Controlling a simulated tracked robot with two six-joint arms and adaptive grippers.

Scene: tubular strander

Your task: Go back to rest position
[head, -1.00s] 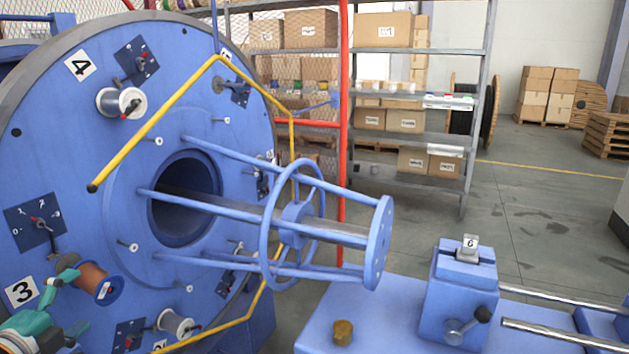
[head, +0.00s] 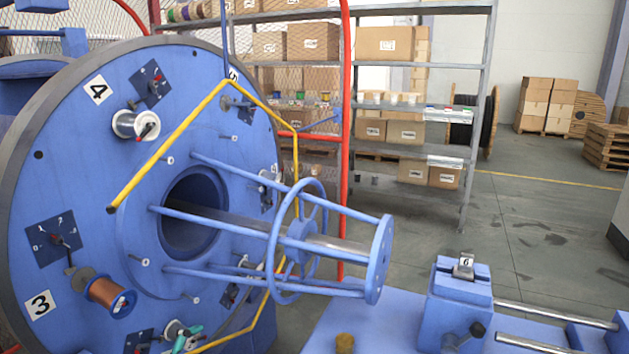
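A small teal piece (head: 187,339) shows at the bottom edge of the head view, in front of the lower bobbin (head: 178,329). It looks like the tip of my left gripper; the rest is cut off below. I cannot tell whether it touches the bobbin, or whether the gripper is open, shut or holding anything. My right gripper is out of view. The big blue strander disc (head: 75,180) fills the left side, with a copper bobbin (head: 108,295) and a white bobbin (head: 136,124) on it.
A blue cage with a ring (head: 274,240) juts right from the disc. A yellow bent bar (head: 170,145) crosses before the disc. A blue clamp block (head: 458,300) stands at lower right. Shelves (head: 425,150) and a red post (head: 344,150) stand behind. Open floor (head: 545,225) lies at right.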

